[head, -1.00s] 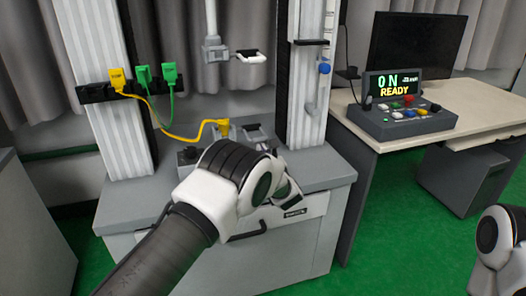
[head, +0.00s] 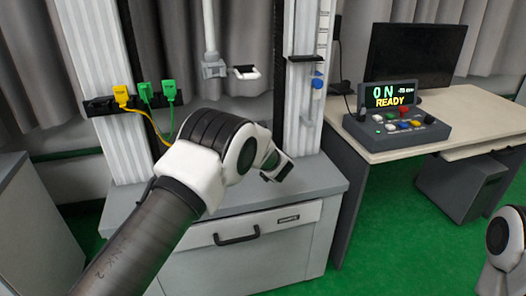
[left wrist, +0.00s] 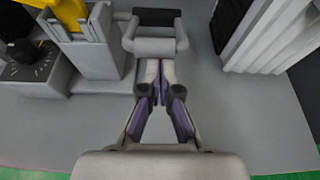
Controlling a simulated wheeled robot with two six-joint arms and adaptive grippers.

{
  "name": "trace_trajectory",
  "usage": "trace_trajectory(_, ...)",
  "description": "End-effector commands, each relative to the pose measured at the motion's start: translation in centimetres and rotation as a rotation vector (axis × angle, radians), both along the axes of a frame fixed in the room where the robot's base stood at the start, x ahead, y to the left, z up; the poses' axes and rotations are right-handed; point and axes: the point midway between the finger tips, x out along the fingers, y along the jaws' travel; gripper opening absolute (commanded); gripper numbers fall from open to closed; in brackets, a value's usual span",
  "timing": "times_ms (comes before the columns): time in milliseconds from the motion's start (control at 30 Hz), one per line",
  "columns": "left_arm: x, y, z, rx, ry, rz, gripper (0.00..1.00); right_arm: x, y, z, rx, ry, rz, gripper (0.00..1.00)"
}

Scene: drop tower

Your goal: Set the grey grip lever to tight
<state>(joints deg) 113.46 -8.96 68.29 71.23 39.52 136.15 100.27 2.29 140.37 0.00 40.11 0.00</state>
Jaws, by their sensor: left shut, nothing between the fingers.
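In the left wrist view, a light grey U-shaped lever with a dark crossbar (left wrist: 152,46) sticks out beside a grey block (left wrist: 92,58); it looks like the grip lever. Its tight or loose marking cannot be read. My left gripper (left wrist: 159,72) is shut and empty, its fingertips just below the lever's grey bar in the picture; I cannot tell whether they touch it. In the head view my left arm hides the lever and most of the gripper. My right gripper is out of view; only part of the right arm shows at the right edge.
Ribbed columns (head: 303,90) flank the bench top (head: 325,175). An upper grip (head: 214,69) hangs above.

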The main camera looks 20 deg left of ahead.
Motion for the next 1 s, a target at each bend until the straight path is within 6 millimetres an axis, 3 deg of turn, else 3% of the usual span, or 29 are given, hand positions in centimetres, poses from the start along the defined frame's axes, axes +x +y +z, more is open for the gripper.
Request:
trace_trajectory(67,0.1,0.4,1.1,0.002,-0.001,0.001,0.00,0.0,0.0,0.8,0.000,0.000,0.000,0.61)
trace_trajectory(600,2.1,1.9,6.0,0.001,-0.004,0.000,0.00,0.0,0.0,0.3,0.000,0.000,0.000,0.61)
trace_trajectory(1000,3.6,2.9,8.4,0.003,-0.003,0.001,0.00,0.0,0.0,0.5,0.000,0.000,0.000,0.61)
